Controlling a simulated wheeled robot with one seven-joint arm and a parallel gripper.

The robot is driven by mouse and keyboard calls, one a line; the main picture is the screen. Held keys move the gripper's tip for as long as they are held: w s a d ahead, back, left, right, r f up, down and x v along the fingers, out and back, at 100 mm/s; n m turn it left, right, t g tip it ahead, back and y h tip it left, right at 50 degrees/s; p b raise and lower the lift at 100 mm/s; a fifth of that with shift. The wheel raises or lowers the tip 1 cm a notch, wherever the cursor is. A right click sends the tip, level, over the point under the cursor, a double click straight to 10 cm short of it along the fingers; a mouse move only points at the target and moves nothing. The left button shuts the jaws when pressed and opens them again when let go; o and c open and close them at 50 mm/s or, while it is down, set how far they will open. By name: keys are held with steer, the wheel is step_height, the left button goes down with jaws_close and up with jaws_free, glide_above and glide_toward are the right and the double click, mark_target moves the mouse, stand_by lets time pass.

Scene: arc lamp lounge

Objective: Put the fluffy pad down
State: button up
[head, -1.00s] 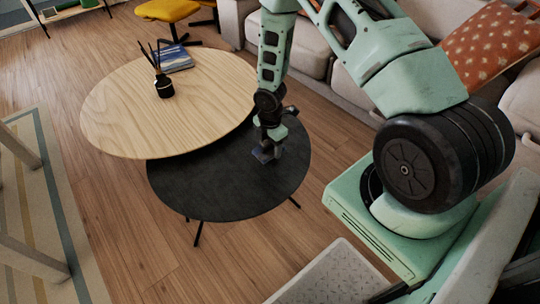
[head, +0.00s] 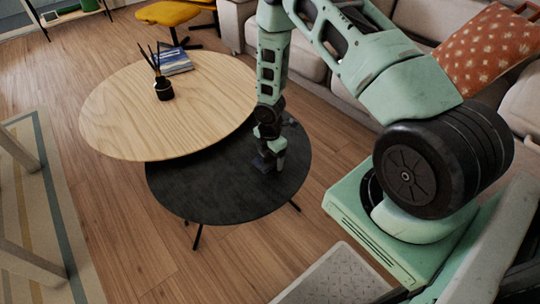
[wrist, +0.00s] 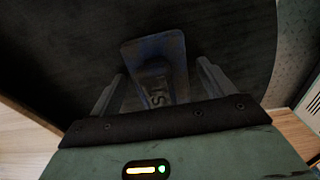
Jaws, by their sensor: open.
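The pad (wrist: 155,50) is a small dark blue-grey block with rounded corners and some lettering on it. In the wrist view it lies between and beyond the fingers, over the dark tabletop. In the head view a bluish bit of it (head: 261,162) shows at my gripper, low at the black round table (head: 210,190). My gripper (wrist: 160,88) is open, with a finger on each side of the pad. The pad appears to rest on the black table; I cannot tell whether a finger touches it. My gripper points down in the head view (head: 270,163).
A higher wooden round table (head: 130,110) overlaps the black one and holds a black reed diffuser (head: 163,90) and a blue book (head: 176,61). A sofa (head: 305,55) with an orange cushion (head: 485,55) stands behind. The black table's front and left are clear.

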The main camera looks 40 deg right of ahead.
steer(key=shift+r, duration=0.15)
step_height(320, 180, up, 12)
steer(key=p, duration=0.3)
steer(key=s+a+r+m, duration=0.3)
steer(key=a+r, duration=0.5)
steer(key=r, duration=0.1)
steer(key=s+a+r+m, duration=0.2)
steer(key=s+a+r, duration=0.1)
steer(key=a+r, duration=0.55)
steer(key=s+a+r+m, duration=0.3)
steer(key=s+a+r, duration=0.1)
steer(key=s, duration=0.5)
steer(key=s+a+r+m, duration=0.2)
steer(key=s+a+r, duration=0.2)
steer(key=s, duration=0.5)
steer(key=shift+s+r+m+y, duration=0.15)
steer(key=shift+r+m+y, duration=0.2)
steer(key=shift+r, duration=0.6)
